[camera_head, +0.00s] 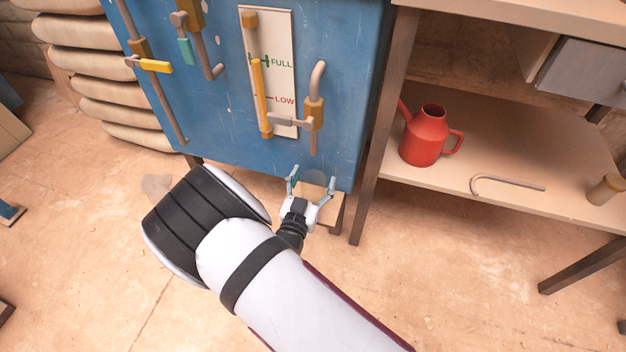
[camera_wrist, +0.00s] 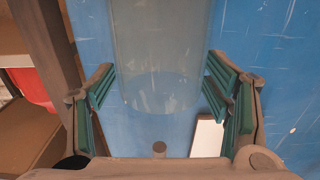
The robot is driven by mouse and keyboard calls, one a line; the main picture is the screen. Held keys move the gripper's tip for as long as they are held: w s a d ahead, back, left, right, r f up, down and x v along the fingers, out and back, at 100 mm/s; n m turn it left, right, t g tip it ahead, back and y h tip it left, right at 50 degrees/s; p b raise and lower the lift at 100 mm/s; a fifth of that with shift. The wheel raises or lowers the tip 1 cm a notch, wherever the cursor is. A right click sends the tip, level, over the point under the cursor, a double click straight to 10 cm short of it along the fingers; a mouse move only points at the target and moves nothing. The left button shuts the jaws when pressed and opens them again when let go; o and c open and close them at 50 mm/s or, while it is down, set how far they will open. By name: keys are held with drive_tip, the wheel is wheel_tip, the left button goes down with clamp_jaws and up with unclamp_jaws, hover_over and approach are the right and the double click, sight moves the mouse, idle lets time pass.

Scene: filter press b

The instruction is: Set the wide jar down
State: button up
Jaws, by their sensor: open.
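The wide jar is clear glass. In the wrist view the jar (camera_wrist: 160,50) runs from the top edge to a rounded end between my fingers. In the head view the jar (camera_head: 316,177) shows faintly between the fingertips, over a small wooden stand (camera_head: 333,213) in front of the blue tank. My gripper (camera_head: 311,183) is open, with one finger on each side of the jar. In the wrist view the green-padded fingers of my gripper (camera_wrist: 165,92) look apart from the glass. The jar's base and its contact with the stand are hidden.
The blue tank (camera_head: 215,110) with valves and a gauge board (camera_head: 281,55) stands close behind the gripper. To the right, a shelf (camera_head: 500,135) holds a red watering can (camera_head: 426,138), a hooked rod (camera_head: 505,184) and a small brown container (camera_head: 606,190). Open floor lies in front.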

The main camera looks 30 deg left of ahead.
drive_tip(key=p+v, duration=0.4)
drive_tip(key=v, duration=0.8)
drive_tip(key=shift+r, duration=0.15)
